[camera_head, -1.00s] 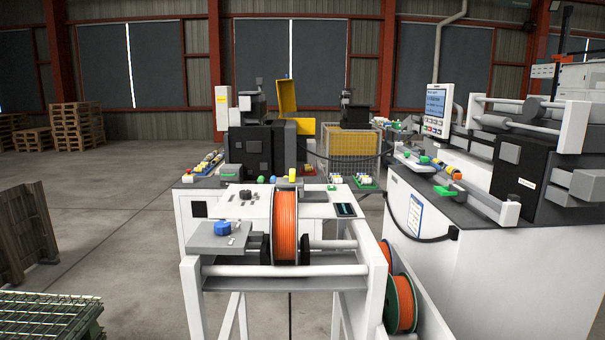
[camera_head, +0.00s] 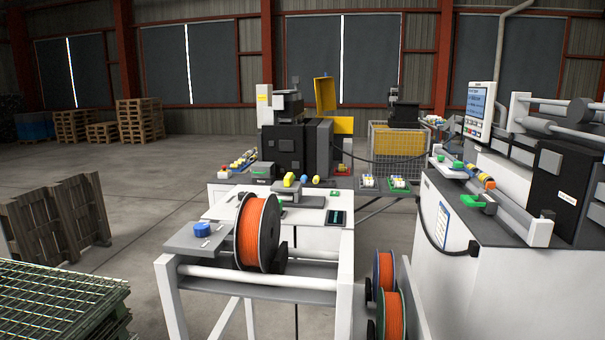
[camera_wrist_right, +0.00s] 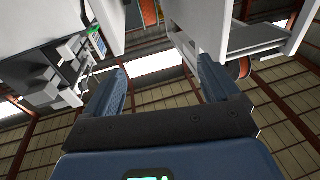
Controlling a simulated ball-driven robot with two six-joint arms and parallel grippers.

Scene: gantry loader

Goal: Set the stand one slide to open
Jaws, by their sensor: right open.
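No part in view is clearly marked as the stand one slide, and I cannot tell which part it is or how it is set. In the head view, a white-framed stand (camera_head: 172,306) with a long light rail is in the near foreground, carrying a large orange spool (camera_head: 258,232) on its left half. A small green-topped grey unit (camera_head: 263,171) sits behind it. My right gripper (camera_wrist_right: 160,66) is in the right wrist view, open, with nothing between its two blue fingers. Neither gripper shows in the head view.
A white machine bench (camera_head: 470,235) with a screen (camera_head: 477,108) stands at the right. Orange spools (camera_head: 391,310) hang low beside the near stand. Wooden pallets (camera_head: 60,215) and a green mesh crate (camera_head: 60,300) are at the left. Open floor lies between them and the stand.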

